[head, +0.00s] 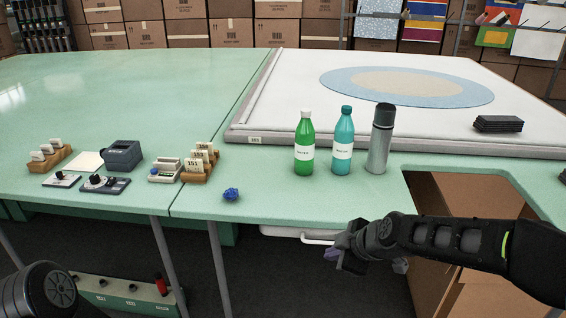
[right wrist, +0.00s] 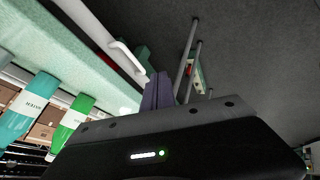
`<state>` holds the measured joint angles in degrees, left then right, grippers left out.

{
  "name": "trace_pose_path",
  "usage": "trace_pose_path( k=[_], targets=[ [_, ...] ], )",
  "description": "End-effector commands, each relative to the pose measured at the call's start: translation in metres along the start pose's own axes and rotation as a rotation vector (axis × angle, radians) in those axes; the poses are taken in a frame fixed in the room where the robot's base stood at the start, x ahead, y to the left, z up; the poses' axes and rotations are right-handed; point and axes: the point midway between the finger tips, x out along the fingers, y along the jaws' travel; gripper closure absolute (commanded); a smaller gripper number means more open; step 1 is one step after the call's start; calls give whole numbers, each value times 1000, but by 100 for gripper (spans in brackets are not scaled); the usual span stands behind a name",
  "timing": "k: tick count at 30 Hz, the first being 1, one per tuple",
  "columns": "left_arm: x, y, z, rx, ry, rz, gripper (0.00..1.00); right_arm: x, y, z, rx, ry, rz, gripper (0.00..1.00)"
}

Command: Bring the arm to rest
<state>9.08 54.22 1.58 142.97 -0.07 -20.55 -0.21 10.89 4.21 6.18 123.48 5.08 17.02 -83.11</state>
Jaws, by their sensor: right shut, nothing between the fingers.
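My right gripper (head: 338,254) hangs at the front edge of the green table (head: 270,205), close to the white handle (head: 318,238) of a drawer under the tabletop. Its fingers are shut with nothing between them; in the right wrist view the purple-grey fingers (right wrist: 158,92) are together, and the white handle (right wrist: 127,58) shows just beyond them. I cannot tell whether they touch the handle. My left arm shows only as a dark link at the bottom left of the head view; its gripper is out of frame.
A green bottle (head: 304,145), a teal bottle (head: 343,142) and a grey flask (head: 380,140) stand upright near the front edge. A crumpled blue ball (head: 231,194) lies left of them. A white framed board (head: 300,85) lies behind. An open recess (head: 450,200) is at right.

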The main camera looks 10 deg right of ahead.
Motion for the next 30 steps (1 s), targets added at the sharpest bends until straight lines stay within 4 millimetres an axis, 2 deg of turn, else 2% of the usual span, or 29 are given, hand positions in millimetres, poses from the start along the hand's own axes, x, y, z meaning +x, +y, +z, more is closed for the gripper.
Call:
trace_pose_path(
  k=[5, 9, 11, 14, 16, 19, 21, 24, 27, 30],
  targets=[
    [0, 0, 0, 0, 0, 0, 10, 0, 7, -1, 119, 5, 28, 100],
    [0, 0, 0, -1, 0, 0, 10, 5, 14, 2, 379, 23, 93, 100],
    [-3, 1, 0, -2, 0, 0, 10, 19, 4, 7, 536, 25, 96, 100],
    [-19, 7, 0, -3, -1, 0, 10, 51, -40, 16, 845, 0, 50, 100],
    [-34, 14, 0, -4, 0, 1, 10, 74, -92, 25, 1068, -53, -10, 100],
    [-54, 21, 0, -4, 0, 1, 10, 89, -172, 35, 1292, -156, -96, 100],
    [-66, 26, 0, -4, 0, 1, 10, 89, -226, 42, 1386, -239, -155, 100],
    [-79, 31, 0, -4, -1, 1, 10, 78, -291, 48, 1420, -349, -237, 100],
    [-88, 35, -1, -4, -1, 1, 10, 65, -336, 53, 1408, -433, -308, 100],
    [-94, 37, -1, -4, -1, 1, 10, 56, -360, 54, 1401, -484, -350, 100]
  ],
)
